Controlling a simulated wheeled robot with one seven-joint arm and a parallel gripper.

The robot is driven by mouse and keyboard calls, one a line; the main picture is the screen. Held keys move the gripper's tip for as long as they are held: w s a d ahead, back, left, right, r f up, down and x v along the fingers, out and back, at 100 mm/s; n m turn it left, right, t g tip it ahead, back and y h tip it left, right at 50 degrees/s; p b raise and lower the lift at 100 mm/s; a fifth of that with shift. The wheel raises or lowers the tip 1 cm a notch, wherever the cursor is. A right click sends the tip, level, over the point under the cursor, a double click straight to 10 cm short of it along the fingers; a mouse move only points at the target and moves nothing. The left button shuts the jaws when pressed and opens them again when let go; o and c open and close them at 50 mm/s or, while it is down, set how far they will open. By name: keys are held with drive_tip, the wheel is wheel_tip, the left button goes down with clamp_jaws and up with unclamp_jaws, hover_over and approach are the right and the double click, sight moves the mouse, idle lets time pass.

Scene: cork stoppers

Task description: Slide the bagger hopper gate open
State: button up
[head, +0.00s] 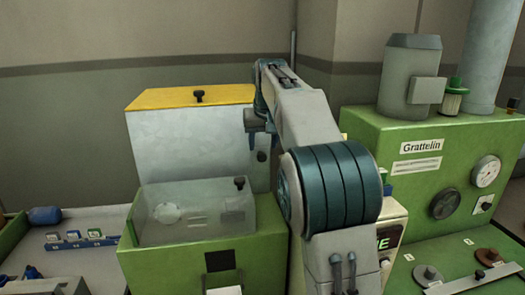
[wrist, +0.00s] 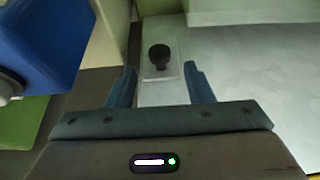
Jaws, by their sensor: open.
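In the wrist view a dark round knob (wrist: 159,54) stands on a small pale plate (wrist: 152,70), at the edge of a pale mottled surface (wrist: 255,75). This looks like the hopper gate and its handle. My gripper (wrist: 161,72) is open and empty, with one blue finger on each side of the plate and the knob a little beyond the fingertips. I cannot tell any contact. In the head view the pale hopper box (head: 190,150) has a yellow top, and a dark knob (head: 261,156) shows low on its right side. My arm hides the area right of it.
A clear bin (head: 170,212) with a dark knob sits on a green base (head: 180,270) in front of the box. A green Grattelin machine (head: 450,150) stands right. In the wrist view a blue block (wrist: 45,40) is close on the left.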

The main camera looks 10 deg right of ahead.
drive_tip(key=v, duration=1)
drive_tip(key=s+f, duration=1.2)
drive_tip(key=s, duration=0.4)
drive_tip(key=s+f, duration=1.2)
drive_tip(key=s, duration=0.5)
drive_tip(key=shift+f+g, duration=0.35)
drive_tip(key=shift+g, duration=0.05)
